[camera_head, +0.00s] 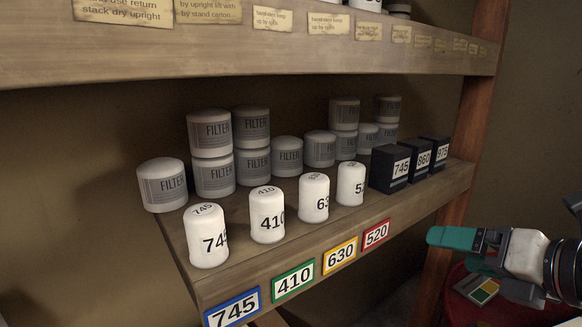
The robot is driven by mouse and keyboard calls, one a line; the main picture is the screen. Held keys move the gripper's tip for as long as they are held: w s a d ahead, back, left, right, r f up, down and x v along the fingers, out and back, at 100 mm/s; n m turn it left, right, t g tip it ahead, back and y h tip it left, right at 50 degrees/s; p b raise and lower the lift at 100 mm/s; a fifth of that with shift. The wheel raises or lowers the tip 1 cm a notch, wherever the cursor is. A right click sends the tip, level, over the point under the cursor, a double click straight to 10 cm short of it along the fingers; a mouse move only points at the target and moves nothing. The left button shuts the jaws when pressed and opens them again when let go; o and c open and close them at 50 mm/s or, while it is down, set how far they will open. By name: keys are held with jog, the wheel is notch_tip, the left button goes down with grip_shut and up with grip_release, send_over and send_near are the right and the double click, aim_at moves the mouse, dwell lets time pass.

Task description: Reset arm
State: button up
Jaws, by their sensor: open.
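My gripper (455,238) is at the right edge, beside the shelf's right post and apart from everything on the shelf. One teal finger points left; the other finger is not clearly seen. The gripper is open and I see nothing held in it. Four white cylinders stand upright along the front of the wooden shelf (330,225): 745 (206,236), 410 (267,214), one showing "63" (314,198) and one showing "5" (350,184), their last digits turned out of view.
Grey FILTER cans (287,157), some stacked, stand behind the white cylinders. Black boxes 745 (390,168), 860 (415,159) and 975 (435,152) stand at the shelf's right end. An upper shelf (250,52) hangs above. A red round surface (462,308) lies below my gripper.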

jog(key=s+a+f+m+g+h, duration=0.15)
jog(key=s+f+m, duration=0.25)
jog(key=f+m, duration=0.75)
jog(key=s+f+m+g+h, duration=0.1)
jog(key=s+f+m+g, duration=0.4)
jog(key=f, duration=1)
jog(key=s+d+f+m+g+h, duration=0.1)
jog(key=s+d+f+m+g, duration=0.1)
jog(key=s+f+m, duration=0.5)
jog(key=s+d+f+m+g+h, duration=0.1)
jog(key=s+f+m+g, duration=0.1)
jog(key=s+f+m, duration=0.5)
jog(key=s+m, duration=0.2)
jog(key=s, duration=0.3)
jog(key=shift+d+f+h, duration=0.35)
jog(key=shift+d, duration=0.05)
jog(key=shift+s, duration=0.1)
